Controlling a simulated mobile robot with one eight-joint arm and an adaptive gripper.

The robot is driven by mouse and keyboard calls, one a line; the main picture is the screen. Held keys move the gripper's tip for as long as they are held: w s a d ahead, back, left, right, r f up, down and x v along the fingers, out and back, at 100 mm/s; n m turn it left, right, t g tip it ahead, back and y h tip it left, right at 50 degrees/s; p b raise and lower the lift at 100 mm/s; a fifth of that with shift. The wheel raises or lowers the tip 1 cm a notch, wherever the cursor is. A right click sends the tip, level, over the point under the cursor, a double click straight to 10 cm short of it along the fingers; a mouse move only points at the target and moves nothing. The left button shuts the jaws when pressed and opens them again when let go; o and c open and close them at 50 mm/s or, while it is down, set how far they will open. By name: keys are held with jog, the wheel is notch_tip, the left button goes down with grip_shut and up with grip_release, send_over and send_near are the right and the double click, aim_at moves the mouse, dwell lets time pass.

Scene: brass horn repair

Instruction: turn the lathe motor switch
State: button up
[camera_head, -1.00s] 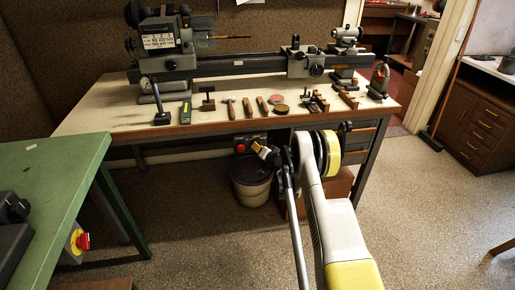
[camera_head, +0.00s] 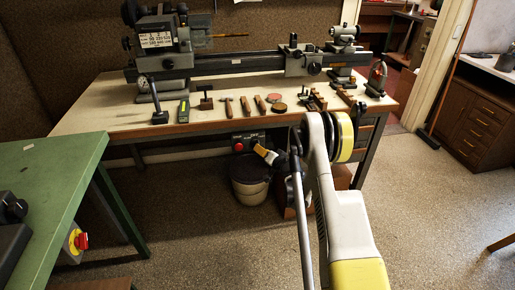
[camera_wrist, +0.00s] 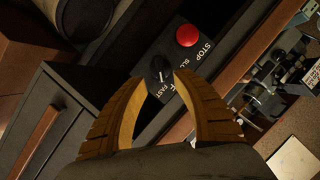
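The lathe motor switch is a black knob (camera_wrist: 161,67) with a white pointer line, on a dark panel (camera_wrist: 117,65) marked STOP, SLOW and FAST. A red stop button (camera_wrist: 187,35) sits beside it. My gripper (camera_wrist: 160,76) is open, its two tan ribbed fingers apart on either side of the knob's near end. The knob shows in the gap at the fingertips; I cannot tell whether they touch it. In the head view, the panel's red button (camera_head: 239,146) is under the bench front edge, and my gripper (camera_head: 259,149) is just to its right.
The wooden bench (camera_head: 95,118) carries the lathe (camera_head: 240,62) and several hand tools near its front edge. A bucket (camera_head: 250,188) stands under the bench, below my gripper. A green table (camera_head: 55,175) with another red switch (camera_head: 81,241) is at left. The floor is open at right.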

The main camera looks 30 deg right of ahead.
jog(key=v, duration=0.4)
jog(key=shift+s, duration=0.2)
jog(key=s+a+r+n+g+y, duration=0.1)
jog(key=a+r+n+g, duration=0.15)
jog(key=a+r, duration=0.85)
jog(key=s+a+r+n+g+y, duration=0.1)
jog(key=s+a+r+n+g, duration=0.15)
jog(key=s+a+r, duration=0.65)
jog(key=s+a+r+n+g+h, duration=0.1)
jog(key=s+a+r, duration=0.1)
jog(key=s, duration=1.2)
jog(key=s+a+r+n+g, duration=0.1)
jog(key=s+a+n, duration=0.1)
jog(key=s, duration=1.3)
jog(key=shift+a+r+n+g+h, duration=0.3)
jog(key=shift+a+r+h, duration=0.05)
jog(key=shift+r+h, duration=0.05)
